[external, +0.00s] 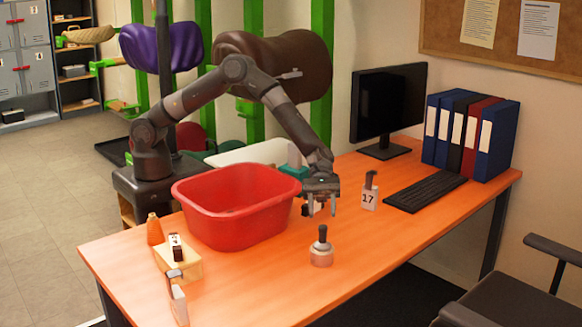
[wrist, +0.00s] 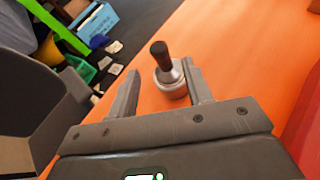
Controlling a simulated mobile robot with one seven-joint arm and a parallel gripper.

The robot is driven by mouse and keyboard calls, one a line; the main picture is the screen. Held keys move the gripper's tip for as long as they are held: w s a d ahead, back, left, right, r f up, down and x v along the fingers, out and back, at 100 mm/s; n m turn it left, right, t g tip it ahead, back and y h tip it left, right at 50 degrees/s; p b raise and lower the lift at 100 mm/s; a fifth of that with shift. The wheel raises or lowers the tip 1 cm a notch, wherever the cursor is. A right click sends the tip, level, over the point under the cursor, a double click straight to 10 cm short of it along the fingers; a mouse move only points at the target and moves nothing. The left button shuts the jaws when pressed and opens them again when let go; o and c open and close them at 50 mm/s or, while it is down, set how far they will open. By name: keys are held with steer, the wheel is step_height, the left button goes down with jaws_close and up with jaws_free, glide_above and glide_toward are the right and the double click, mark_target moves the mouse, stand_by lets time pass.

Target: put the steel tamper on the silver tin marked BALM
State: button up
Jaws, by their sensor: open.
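The steel tamper (external: 321,246), with a dark upright handle, stands at the front middle of the orange table. It appears to rest upright on a short, pale round tin (external: 321,259); I cannot read any marking on it. In the wrist view the tamper (wrist: 172,73) and the tin beneath it (wrist: 176,92) show between and beyond my fingertips. My gripper (external: 321,209) is open and empty, above and behind the tamper in the external view, apart from it.
A red tub (external: 240,222) stands left of my gripper. A number 17 card (external: 369,198) with a dark-handled item stands to the right, near the keyboard (external: 426,192). A wooden box (external: 180,264) and orange bottle (external: 154,230) are at the left. The table right of the tamper is clear.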

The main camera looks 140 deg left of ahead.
steer(key=v, duration=0.5)
steer(key=s+d+r+m+g+y, duration=0.3)
steer(key=s+d+r+m+g, duration=0.3)
steer(key=s+d+r+m, duration=0.95)
steer(key=s+d+r+m+y, duration=0.2)
steer(key=s+m, duration=0.1)
steer(key=s, duration=0.6)
steer(key=s+d+r+m+t+y, duration=0.1)
steer(key=s+m, duration=0.3)
steer(key=s, duration=0.5)
steer(key=s+d+r+m+y, duration=0.3)
steer(key=s+m, duration=0.1)
steer(key=s, duration=0.6)
steer(key=shift+d+t, duration=0.2)
steer(key=shift+t, duration=0.1)
steer(key=shift+o, duration=0.5)
